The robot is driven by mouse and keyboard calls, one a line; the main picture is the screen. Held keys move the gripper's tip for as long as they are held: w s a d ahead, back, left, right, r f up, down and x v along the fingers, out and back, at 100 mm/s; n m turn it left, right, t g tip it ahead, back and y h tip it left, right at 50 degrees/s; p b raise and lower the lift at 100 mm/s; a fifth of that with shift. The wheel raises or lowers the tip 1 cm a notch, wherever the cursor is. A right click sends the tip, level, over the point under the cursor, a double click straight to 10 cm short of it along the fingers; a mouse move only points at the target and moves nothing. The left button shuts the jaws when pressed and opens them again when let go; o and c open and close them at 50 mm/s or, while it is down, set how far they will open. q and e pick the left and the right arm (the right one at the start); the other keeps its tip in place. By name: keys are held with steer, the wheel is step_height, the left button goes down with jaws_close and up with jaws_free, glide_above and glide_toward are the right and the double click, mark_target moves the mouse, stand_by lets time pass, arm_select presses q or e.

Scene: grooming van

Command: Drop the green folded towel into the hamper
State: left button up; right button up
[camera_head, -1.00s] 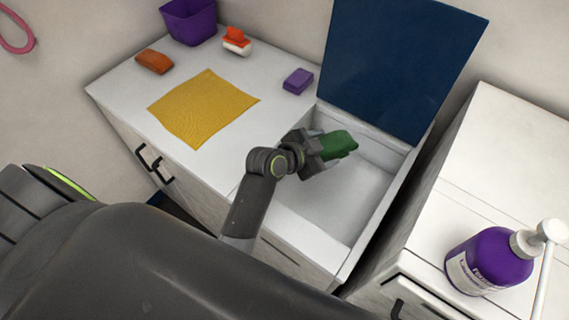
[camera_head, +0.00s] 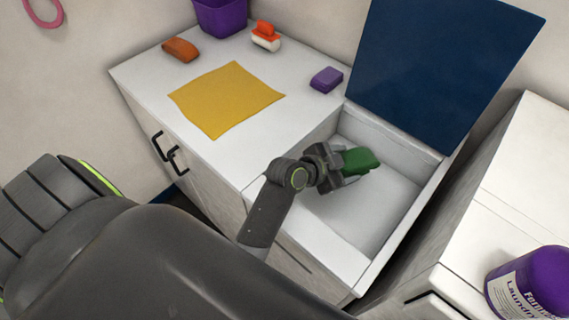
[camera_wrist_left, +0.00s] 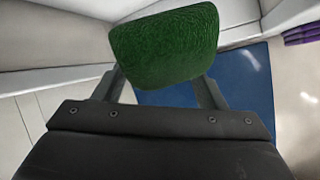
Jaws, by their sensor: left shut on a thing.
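My left gripper (camera_head: 338,168) is shut on the green folded towel (camera_head: 359,161) in the head view. The towel fills the space between the two fingers in the left wrist view (camera_wrist_left: 165,45). Gripper and towel are over the open white hamper (camera_head: 362,271), a box-like bin sunk into the counter's right end. The hamper's dark blue lid (camera_head: 450,70) stands raised at its back. The hamper's pale inside shows empty where it is visible. How high the towel is above its floor is hard to tell. My right gripper is not in view.
A yellow cloth (camera_head: 226,98) lies flat on the counter left of the hamper. A purple block (camera_head: 326,79), an orange sponge (camera_head: 181,49), a red-and-white brush (camera_head: 266,36) and a purple bin (camera_head: 222,15) stand behind it. A purple bottle (camera_head: 532,285) stands on the right cabinet.

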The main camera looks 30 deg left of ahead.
arm_select(q)
steer(key=o, duration=1.1)
steer(key=shift+c, duration=0.2)
steer(key=v, duration=1.7)
steer(key=shift+s+r+b, duration=0.2)
steer(key=shift+b, duration=0.2)
steer(key=shift+a, duration=0.15)
